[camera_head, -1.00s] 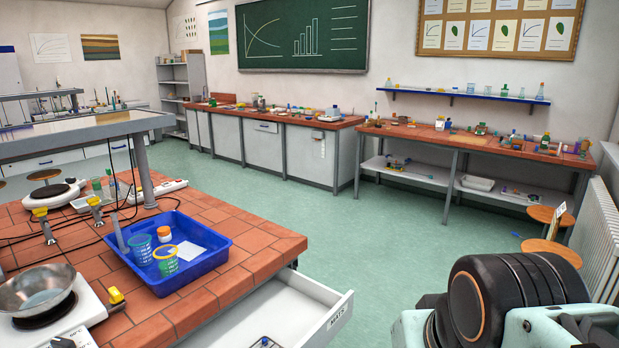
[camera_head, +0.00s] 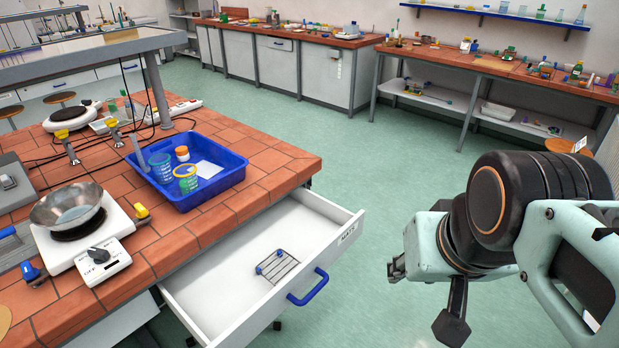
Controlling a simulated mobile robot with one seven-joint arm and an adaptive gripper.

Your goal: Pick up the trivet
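The trivet (camera_head: 277,266) is a small wire rack with dark bars and blue ends. It lies flat in the open white drawer (camera_head: 216,284), towards the drawer's front, near the blue handle. My gripper (camera_head: 395,268) is at the right, over the floor, apart from the drawer and the trivet. Only part of it shows beside my dark wrist joint, and whether its fingers are open or shut is unclear. Nothing is seen held in it.
The drawer's blue handle (camera_head: 308,288) sticks out at the front. Above the drawer, the tiled bench (camera_head: 262,158) holds a blue tray (camera_head: 222,187) with beakers and a hotplate with a metal pan (camera_head: 68,205). The green floor (camera_head: 370,190) beyond is clear.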

